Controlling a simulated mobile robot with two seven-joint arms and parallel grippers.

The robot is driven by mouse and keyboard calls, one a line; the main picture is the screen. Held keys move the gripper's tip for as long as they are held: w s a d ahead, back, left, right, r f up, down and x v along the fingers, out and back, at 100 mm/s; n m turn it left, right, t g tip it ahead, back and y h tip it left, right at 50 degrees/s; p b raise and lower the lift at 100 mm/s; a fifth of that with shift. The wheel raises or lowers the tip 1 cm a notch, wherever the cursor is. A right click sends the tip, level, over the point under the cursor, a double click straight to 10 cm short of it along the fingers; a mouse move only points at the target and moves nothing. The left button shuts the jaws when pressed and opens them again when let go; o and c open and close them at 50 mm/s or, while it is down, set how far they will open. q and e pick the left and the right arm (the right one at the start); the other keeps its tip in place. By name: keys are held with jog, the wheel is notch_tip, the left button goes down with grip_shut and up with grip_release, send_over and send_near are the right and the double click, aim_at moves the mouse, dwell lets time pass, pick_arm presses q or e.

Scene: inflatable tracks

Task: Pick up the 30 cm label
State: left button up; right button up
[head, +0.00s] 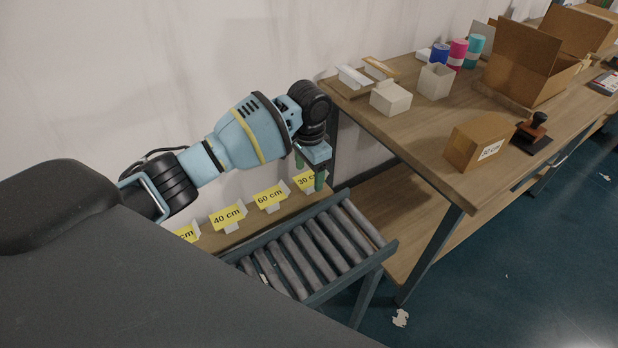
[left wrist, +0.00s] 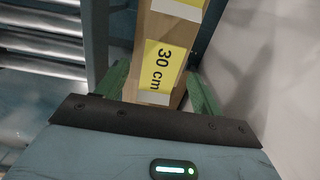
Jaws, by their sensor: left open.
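The yellow 30 cm label (head: 306,181) stands at the right end of a row of labels on a narrow wooden ledge (head: 247,231). My left gripper (head: 313,180) is right at this label and partly covers it in the head view. In the left wrist view the label (left wrist: 164,66) lies between the two green fingers (left wrist: 160,90), which are apart with gaps on both sides. The left gripper is open and holds nothing. My right gripper is not in view.
Yellow 60 cm (head: 269,198) and 40 cm (head: 228,217) labels stand along the ledge. A roller conveyor (head: 310,250) runs beside it. A wooden table (head: 420,130) with boxes stands at the right. The wall is close behind the ledge.

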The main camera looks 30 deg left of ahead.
pick_arm(q)
jog(key=shift+f, duration=0.15)
dwell(0.4)
jog(key=shift+c, duration=0.5)
jog(key=c, duration=0.9)
